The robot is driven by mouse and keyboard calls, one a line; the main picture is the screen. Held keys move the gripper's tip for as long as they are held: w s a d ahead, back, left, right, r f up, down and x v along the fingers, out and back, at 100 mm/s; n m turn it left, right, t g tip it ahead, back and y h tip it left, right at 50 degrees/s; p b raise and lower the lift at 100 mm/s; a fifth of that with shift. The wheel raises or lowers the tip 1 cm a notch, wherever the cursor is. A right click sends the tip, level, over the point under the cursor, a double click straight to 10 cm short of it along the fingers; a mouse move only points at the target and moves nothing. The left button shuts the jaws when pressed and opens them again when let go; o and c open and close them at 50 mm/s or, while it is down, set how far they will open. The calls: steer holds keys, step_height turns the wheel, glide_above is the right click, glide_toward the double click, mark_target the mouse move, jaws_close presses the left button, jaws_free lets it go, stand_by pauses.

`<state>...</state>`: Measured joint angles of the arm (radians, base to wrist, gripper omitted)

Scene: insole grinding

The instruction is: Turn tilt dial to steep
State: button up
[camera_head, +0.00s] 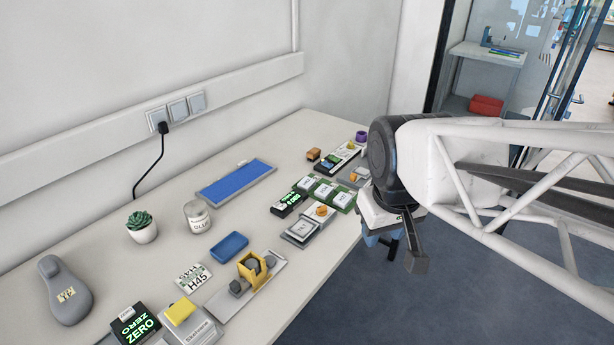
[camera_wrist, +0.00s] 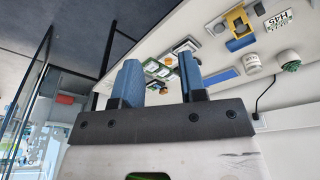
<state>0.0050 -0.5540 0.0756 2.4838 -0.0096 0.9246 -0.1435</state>
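A small unit (camera_head: 298,233) with a pale labelled plate sits near the table's right edge in the head view; its label is too small to read surely. Right behind it is an orange-topped knob (camera_head: 321,210) on a grey base, perhaps the tilt dial; its setting is not legible. It also shows in the wrist view as an orange spot (camera_wrist: 168,60). My gripper (camera_head: 400,250) hangs off the table's right edge, to the right of these units. In the wrist view, its blue fingers (camera_wrist: 158,82) stand apart with nothing between them.
Several green-and-white button units (camera_head: 325,191) stand behind the knob, with another orange piece (camera_head: 354,177) nearby. Front: a yellow clamp (camera_head: 254,272), a blue block (camera_head: 229,245) and a ZERO display (camera_head: 137,325). A blue mat (camera_head: 236,182), jar (camera_head: 197,216) and plant (camera_head: 141,227) sit farther left.

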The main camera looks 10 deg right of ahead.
steer(key=w+f+n, duration=0.1)
steer(key=w+n, duration=0.4)
steer(key=w, duration=0.5)
steer(key=n+g, duration=0.2)
steer(key=n, duration=1.2)
glide_above(322, 207)
step_height(322, 207, down, 20)
steer(key=shift+s+r, duration=0.15)
steer(key=shift+r, duration=0.1)
steer(key=shift+w+f, duration=0.2)
steer(key=shift+w, duration=0.05)
steer(key=shift+f, duration=0.1)
steer(key=shift+f, duration=3.8)
jaws_close()
